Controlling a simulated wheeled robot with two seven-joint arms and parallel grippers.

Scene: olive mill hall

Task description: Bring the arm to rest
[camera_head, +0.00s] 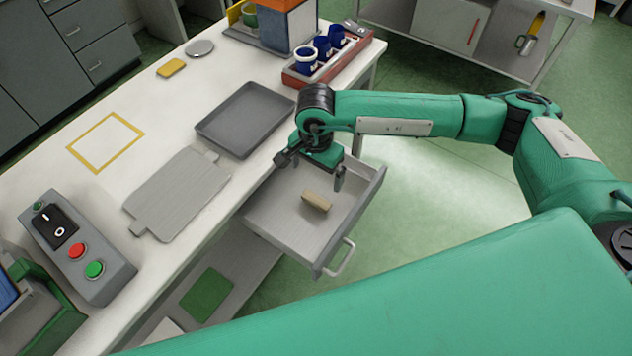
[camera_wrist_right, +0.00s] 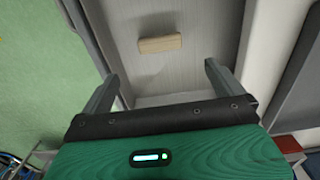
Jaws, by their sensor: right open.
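My right arm (camera_head: 400,115) reaches in from the right over the table's edge. My right gripper (camera_head: 310,172) is open and empty above an open drawer (camera_head: 275,215). A small tan wooden block (camera_head: 316,201) lies on the drawer floor, apart from the fingers. In the right wrist view the block (camera_wrist_right: 160,43) lies beyond the two spread fingers (camera_wrist_right: 163,80), with bare drawer floor between. My left gripper does not show in the head view.
The drawer's handle (camera_head: 341,259) sticks out over the floor. A dark tray (camera_head: 244,119), a grey board (camera_head: 177,194) and a switch box (camera_head: 76,247) lie on the white table. A red rack (camera_head: 325,60) holds blue cups at the back. Green floor is free at right.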

